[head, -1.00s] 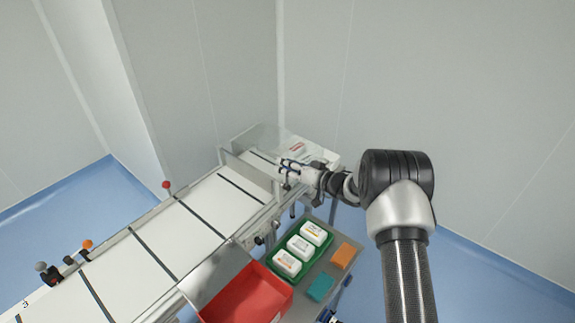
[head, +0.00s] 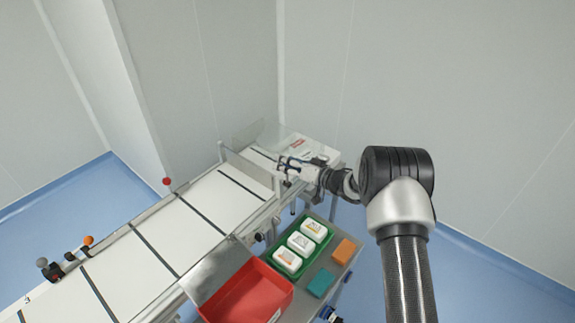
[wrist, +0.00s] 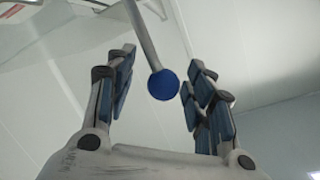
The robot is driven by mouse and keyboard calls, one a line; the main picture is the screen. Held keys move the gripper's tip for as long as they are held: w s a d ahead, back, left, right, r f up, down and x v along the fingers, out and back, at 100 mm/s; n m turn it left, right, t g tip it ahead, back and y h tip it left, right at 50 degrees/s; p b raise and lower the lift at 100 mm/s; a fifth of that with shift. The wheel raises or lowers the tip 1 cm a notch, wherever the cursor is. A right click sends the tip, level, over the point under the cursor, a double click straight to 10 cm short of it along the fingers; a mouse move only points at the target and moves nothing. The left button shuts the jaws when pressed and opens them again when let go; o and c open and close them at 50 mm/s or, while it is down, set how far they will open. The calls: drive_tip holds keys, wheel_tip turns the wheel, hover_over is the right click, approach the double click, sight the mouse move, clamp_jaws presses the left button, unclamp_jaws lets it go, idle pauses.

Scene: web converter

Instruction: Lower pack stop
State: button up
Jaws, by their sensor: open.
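A blue ball knob (wrist: 163,84) on a grey rod (wrist: 147,40) shows in the wrist view. It sits between the two blue-padded fingers of my gripper (wrist: 160,88), with gaps on both sides. The fingers are open and do not appear to touch it. I take this rod and knob to be the pack stop's lever, but its base is out of view. In the head view my gripper (head: 284,166) is at the far right end of the conveyor (head: 180,235), beside the clear guard (head: 262,137). The knob is too small to make out there.
A green tray (head: 277,270) with white packs, orange and teal blocks (head: 346,250) and a red bin (head: 246,292) stand beside the conveyor. A red knob (head: 167,181) and an orange knob (head: 88,240) rise along its far side. Walls stand behind.

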drive_tip(key=v, duration=1.2)
drive_tip(key=w+d+r+t+h+b, duration=0.1)
drive_tip(key=d+r+h, duration=0.2)
drive_tip(key=r, duration=0.2)
drive_tip(key=w+d+r+t+h, duration=0.1)
drive_tip(key=d+r+t+h, duration=0.1)
drive_tip(key=d+r+h, duration=0.3)
drive_tip(key=s+d+r+m+g+h+b, duration=0.1)
drive_tip(key=s+d+r+m+h+b, duration=0.25)
drive_tip(key=s+r, duration=0.65)
drive_tip(key=s+a+f+g, duration=0.1)
drive_tip(key=s+f+g, duration=0.1)
drive_tip(key=s, duration=0.9)
drive_tip(key=s+a+f+g, duration=0.2)
drive_tip(key=s, duration=1)
drive_tip(key=s+a+f+g, duration=0.2)
drive_tip(key=s+g, duration=0.1)
drive_tip(key=s, duration=0.8)
drive_tip(key=shift+s+f+n, duration=0.15)
drive_tip(key=shift+f+n, duration=0.1)
drive_tip(key=shift+n, duration=0.1)
